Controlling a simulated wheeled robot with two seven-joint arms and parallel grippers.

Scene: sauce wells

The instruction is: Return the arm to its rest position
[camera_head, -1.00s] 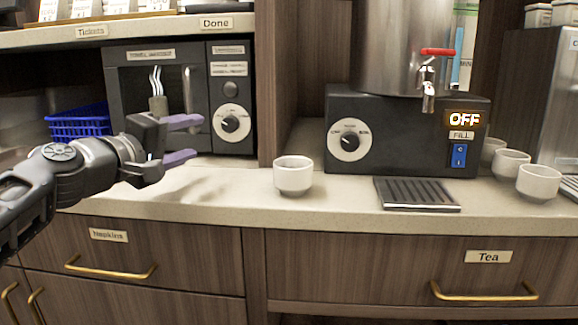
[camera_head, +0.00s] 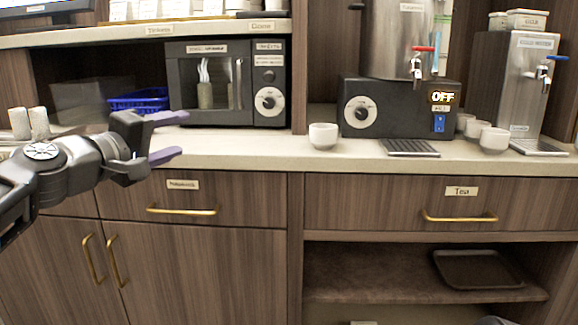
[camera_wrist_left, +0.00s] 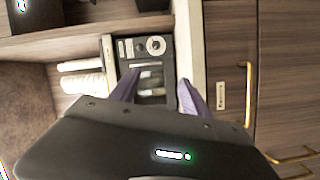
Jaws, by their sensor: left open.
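My left gripper (camera_head: 166,137) comes in from the left in the head view, in front of the counter's left part. Its two purple fingers are spread apart with nothing between them. In the left wrist view the same gripper (camera_wrist_left: 158,95) shows its fingers apart, with the microwave beyond them. A white cup (camera_head: 323,136) stands on the counter to the right of the gripper, clear of it. My right gripper is not in view.
The counter (camera_head: 250,153) holds a microwave (camera_head: 215,85), a hot-water machine (camera_head: 390,107) reading OFF, a drip tray (camera_head: 410,148) and several white cups at right. A blue basket (camera_head: 139,101) sits behind the gripper. Drawers and cabinets lie below; a dark tray (camera_head: 478,268) rests on the lower shelf.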

